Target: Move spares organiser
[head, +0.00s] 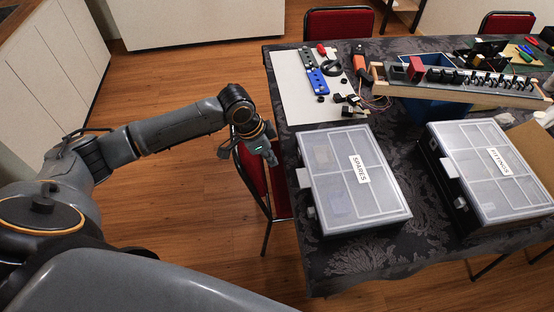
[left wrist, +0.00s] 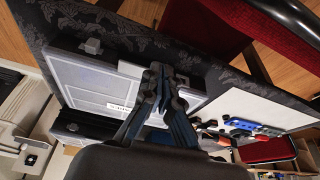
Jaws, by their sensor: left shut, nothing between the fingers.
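The spares organiser (head: 325,205) is a flat grey case with a clear divided lid and a white SPARES label. It lies closed on the dark patterned table, near its left edge, with latches on its left side. It also shows in the left wrist view (left wrist: 90,75), partly hidden behind my fingers. My left gripper (head: 268,153) is shut and empty. It is off the table's left edge, to the left of the organiser's far end and apart from it. Its fingers show in the left wrist view (left wrist: 165,88). My right gripper is not in view.
A similar fittings organiser (head: 475,180) stands to the right, with a strip of bare cloth between. Behind the spares organiser lies a white sheet (head: 290,90) with small parts. A long wooden rack (head: 460,93) stands at the back. A red chair (head: 280,186) is beside the left edge.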

